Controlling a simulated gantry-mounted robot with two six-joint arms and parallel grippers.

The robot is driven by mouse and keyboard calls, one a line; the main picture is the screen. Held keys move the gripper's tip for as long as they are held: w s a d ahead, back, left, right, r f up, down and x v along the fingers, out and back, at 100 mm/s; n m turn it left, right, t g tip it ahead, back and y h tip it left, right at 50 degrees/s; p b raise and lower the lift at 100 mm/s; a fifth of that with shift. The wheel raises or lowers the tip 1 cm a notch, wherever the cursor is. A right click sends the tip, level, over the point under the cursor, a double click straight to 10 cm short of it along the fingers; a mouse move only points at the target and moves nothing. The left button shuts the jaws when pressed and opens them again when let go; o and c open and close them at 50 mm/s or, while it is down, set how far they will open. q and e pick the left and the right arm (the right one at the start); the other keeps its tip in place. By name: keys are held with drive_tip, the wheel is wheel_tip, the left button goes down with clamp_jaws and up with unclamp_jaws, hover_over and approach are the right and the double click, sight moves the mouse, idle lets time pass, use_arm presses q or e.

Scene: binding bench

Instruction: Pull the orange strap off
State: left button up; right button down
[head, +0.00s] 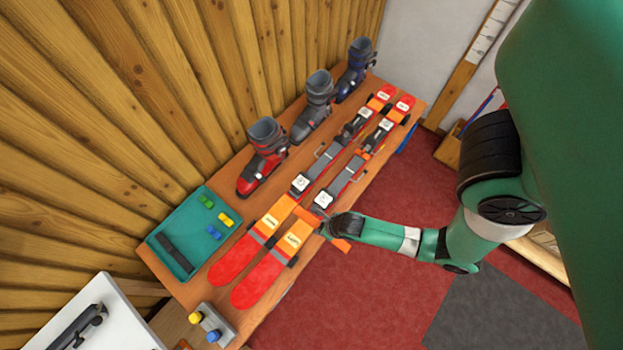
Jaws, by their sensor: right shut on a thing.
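A pair of red and orange skis (262,283) lies lengthwise on the wooden bench, with grey bindings (325,201) along their middles. My right gripper (328,228) reaches in from the right to the near ski's bench-edge side and is shut on the orange strap (341,244). Orange shows on both sides of the jaws, and one end sticks out past the bench edge over the floor. The jaws hide the middle of the strap, so I cannot tell whether it still touches the ski. My left gripper is not in view.
Red, grey and blue ski boots (318,97) stand along the wall side of the bench (215,170). A teal tray (163,266) holds small coloured blocks and a dark bar. A grey block with yellow and blue knobs (212,325) sits at the near end. Red floor lies open to the right.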

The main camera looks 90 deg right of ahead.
sight(321, 226)
drive_tip(key=shift+r+p, duration=1.45)
drive_tip(key=shift+r, duration=0.8)
drive_tip(key=shift+s+f, duration=0.1)
